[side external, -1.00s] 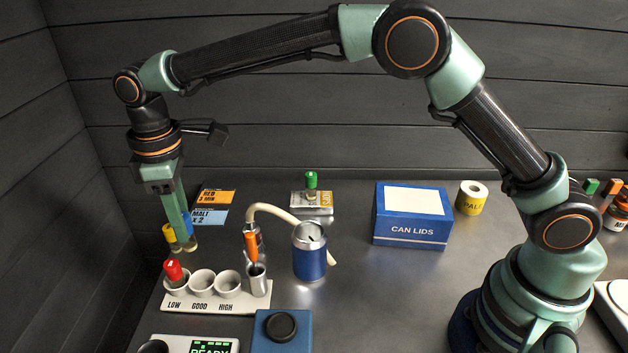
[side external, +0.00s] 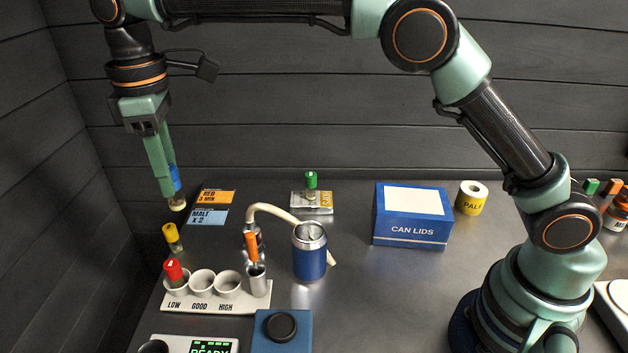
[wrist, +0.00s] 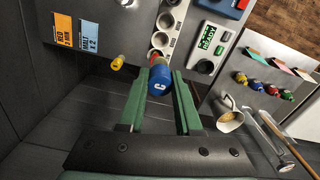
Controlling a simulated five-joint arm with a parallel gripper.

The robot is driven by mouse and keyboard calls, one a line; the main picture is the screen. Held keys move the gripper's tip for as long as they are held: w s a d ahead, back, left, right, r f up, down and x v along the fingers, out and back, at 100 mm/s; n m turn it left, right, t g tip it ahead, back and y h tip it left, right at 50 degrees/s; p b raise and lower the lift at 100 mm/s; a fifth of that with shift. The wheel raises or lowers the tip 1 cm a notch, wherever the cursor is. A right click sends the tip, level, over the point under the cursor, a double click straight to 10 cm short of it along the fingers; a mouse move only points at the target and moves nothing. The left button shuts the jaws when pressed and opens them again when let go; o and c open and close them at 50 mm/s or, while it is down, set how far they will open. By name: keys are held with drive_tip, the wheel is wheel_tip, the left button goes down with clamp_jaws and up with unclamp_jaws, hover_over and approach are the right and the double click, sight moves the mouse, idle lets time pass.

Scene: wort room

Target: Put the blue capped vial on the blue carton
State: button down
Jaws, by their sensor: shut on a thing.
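My gripper (side external: 170,180) is shut on the blue capped vial (side external: 176,178) and holds it upright in the air, above the back left of the bench. In the wrist view the vial's blue cap (wrist: 160,82) shows between the two green fingers of my gripper (wrist: 160,98). In the side view the fingers hide part of the vial. The blue carton (side external: 411,230), marked CAN LIDS, stands at the back right of the bench, well to the right of my gripper. A pale label covers much of its top.
A yellow capped vial (side external: 172,238) stands below my gripper. A white rack (side external: 216,300) holds a red capped vial (side external: 175,272). A blue can (side external: 309,255), a hose (side external: 275,212) and a green capped vial (side external: 311,181) stand between my gripper and the carton.

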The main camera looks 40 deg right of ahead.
drive_tip(key=s+d+r+m, duration=0.1)
drive_tip(key=d+r+m, duration=0.35)
drive_tip(key=d, duration=0.85)
drive_tip(key=s+d+r+m, duration=0.1)
drive_tip(key=d+r+m, duration=0.3)
drive_tip(key=d, duration=1)
drive_tip(key=m, duration=1)
hover_over(413, 200)
drive_tip(key=shift+n, duration=0.25)
wheel_tip(413, 200, down, 21)
drive_tip(key=shift+r, duration=0.2)
drive_tip(key=c, duration=0.6)
unclamp_jaws()
drive_tip(key=shift+f, duration=0.15)
